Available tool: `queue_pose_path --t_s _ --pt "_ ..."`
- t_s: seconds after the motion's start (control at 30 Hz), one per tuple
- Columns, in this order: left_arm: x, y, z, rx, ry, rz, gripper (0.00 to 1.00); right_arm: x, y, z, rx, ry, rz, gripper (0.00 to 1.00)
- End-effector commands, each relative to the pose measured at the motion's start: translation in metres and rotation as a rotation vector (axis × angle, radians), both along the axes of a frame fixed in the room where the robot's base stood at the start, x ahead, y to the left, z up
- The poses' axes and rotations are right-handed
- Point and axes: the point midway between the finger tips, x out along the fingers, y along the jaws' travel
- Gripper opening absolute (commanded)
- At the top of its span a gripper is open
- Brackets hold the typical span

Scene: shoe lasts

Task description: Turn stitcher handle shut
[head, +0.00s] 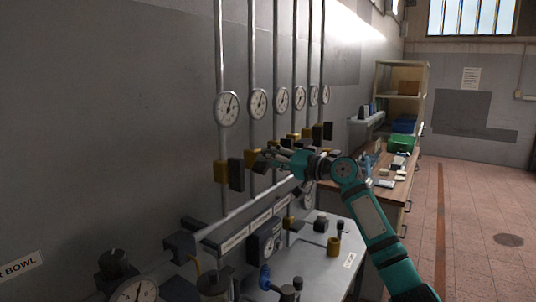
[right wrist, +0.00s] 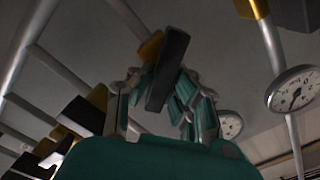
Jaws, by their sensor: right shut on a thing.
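A row of vertical pipes on the wall carries yellow valve blocks with black handles. My right gripper (head: 270,161) is at the second pipe from the left, beside its yellow valve block (head: 252,159). In the right wrist view its fingers (right wrist: 166,92) are shut around a black handle (right wrist: 169,66), with a yellow block (right wrist: 151,48) behind it. The handle is mostly hidden by the fingers in the head view. The labels below the pipes are too small to read, so I cannot tell which handle is the stitcher's. My left gripper is not in view.
The nearest pipe has a black handle (head: 236,174) close to the left of my gripper. Round gauges (head: 227,108) sit above the valves. A grey bench (head: 330,262) with fittings stands below, and a wooden workbench (head: 400,190) behind. The floor at right is clear.

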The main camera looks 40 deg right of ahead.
Motion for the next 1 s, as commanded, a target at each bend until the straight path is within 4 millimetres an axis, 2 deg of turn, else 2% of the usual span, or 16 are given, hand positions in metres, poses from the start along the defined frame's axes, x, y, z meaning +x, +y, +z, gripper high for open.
queue_pose_path --t_s 0.5,1.0 --pt "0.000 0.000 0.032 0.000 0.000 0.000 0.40 0.001 -0.002 -0.004 0.403 0.171 -0.002 0.00" --pt "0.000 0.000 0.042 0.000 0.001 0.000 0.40 0.001 -0.003 -0.009 0.556 0.235 -0.003 0.00"
